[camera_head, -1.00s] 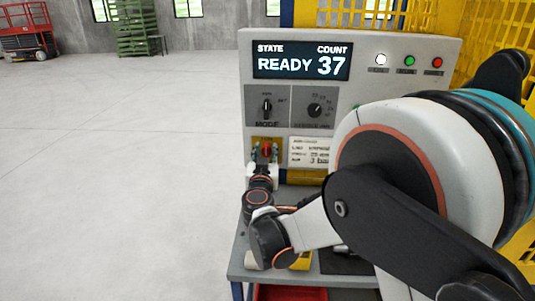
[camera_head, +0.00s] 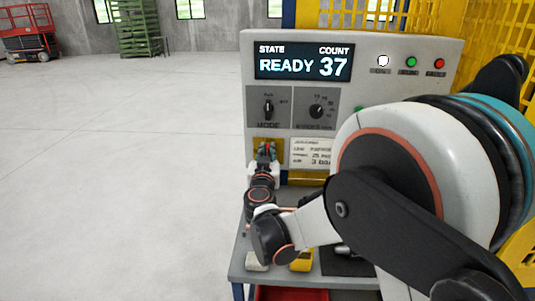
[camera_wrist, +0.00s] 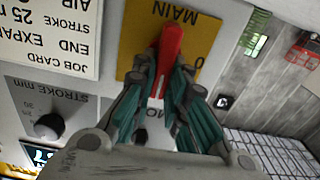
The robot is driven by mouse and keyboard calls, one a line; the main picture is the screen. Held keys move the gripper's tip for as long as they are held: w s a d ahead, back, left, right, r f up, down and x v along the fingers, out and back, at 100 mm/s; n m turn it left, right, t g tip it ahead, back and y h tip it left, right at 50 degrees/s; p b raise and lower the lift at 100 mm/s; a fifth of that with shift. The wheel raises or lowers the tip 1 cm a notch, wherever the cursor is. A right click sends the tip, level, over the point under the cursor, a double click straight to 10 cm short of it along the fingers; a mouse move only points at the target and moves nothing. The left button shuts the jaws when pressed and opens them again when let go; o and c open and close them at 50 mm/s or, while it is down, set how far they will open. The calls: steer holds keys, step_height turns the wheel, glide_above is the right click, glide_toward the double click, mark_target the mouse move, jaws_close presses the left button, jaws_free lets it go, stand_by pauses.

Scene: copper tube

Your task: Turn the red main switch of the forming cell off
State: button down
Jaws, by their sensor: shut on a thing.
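The red main switch (camera_wrist: 170,45) sits on a yellow plate (camera_wrist: 140,35) marked MAIN, with a 0 at its side; the wrist view shows this lettering upside down. Its handle stands near upright in that view, leaning slightly right. My gripper (camera_wrist: 163,72) is shut on the red handle, one finger on each side, and the fingers hide its lower part. In the head view my gripper (camera_head: 266,152) is at the lower left of the grey control panel (camera_head: 365,80), covering most of the switch.
The display reads READY 37 (camera_head: 303,61). The mode knob (camera_head: 268,109) and stroke knob (camera_head: 316,110) are above the switch. A job card (camera_head: 310,153) is right beside it. A ledge (camera_head: 265,277) with a yellow object (camera_head: 302,261) is below. Open floor lies left.

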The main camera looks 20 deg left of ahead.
steer(key=n, duration=0.2)
steer(key=n+b, duration=0.1)
steer(key=n, duration=0.1)
steer(key=shift+a+f, duration=0.15)
steer(key=shift+a, duration=0.15)
steer(key=shift+s+a+f+n+b, duration=0.1)
steer(key=shift+a+f+n+b, duration=0.25)
steer(key=shift+n, duration=1.9)
steer(key=shift+s+f+n+b, duration=0.15)
steer(key=shift+n+b, duration=0.35)
steer(key=shift+n, duration=1.8)
steer(key=shift+a+f+n+b, duration=0.2)
steer(key=shift+f+n+b, duration=0.15)
steer(key=shift+n, duration=1.9)
steer(key=c, duration=1.6)
jaws_free()
